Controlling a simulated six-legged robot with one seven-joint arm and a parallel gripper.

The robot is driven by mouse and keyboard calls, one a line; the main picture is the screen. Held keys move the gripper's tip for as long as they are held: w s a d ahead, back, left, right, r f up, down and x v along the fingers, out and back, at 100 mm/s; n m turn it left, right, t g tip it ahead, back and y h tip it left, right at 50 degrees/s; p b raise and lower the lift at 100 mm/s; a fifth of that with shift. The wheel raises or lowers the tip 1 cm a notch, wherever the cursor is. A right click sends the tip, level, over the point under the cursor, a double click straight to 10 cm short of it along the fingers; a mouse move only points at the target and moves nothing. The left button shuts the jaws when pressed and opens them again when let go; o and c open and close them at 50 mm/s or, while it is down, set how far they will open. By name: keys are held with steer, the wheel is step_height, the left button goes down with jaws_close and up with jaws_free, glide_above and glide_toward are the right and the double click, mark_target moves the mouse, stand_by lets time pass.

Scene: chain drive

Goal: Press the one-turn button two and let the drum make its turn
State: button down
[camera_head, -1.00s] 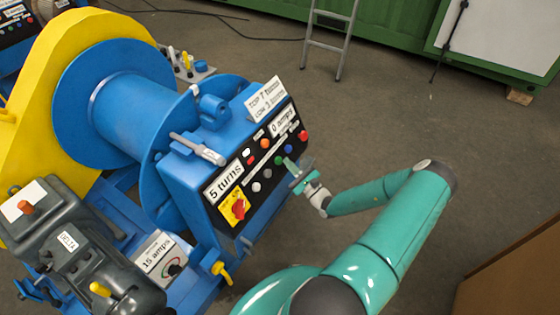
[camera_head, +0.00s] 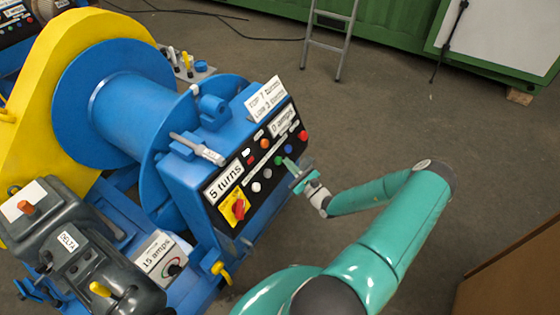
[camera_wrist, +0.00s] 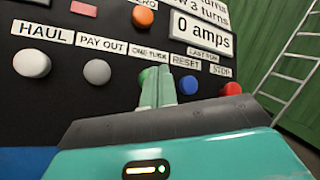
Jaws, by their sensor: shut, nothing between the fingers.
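The blue drum (camera_head: 125,105) with its wide flanges stands at the left in the head view and looks bare. The control panel (camera_head: 216,212) is on the blue box at its right. The green button (camera_wrist: 144,72), under the label ONE-TURN, is partly hidden behind my fingers in the wrist view; it also shows in the head view (camera_head: 279,160). My gripper (camera_wrist: 157,72) is shut and empty, its fingertips in front of this button. I cannot tell whether they touch it. The turns display (camera_head: 226,183) reads 5 turns; the amps display (camera_wrist: 201,32) reads 0 amps.
The HAUL button (camera_wrist: 32,63) is farther left.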

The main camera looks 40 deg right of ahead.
steer(key=shift+w+a+f, duration=0.15)
steer(key=shift+w+f, duration=0.05)
steer(key=shift+w, duration=0.2)
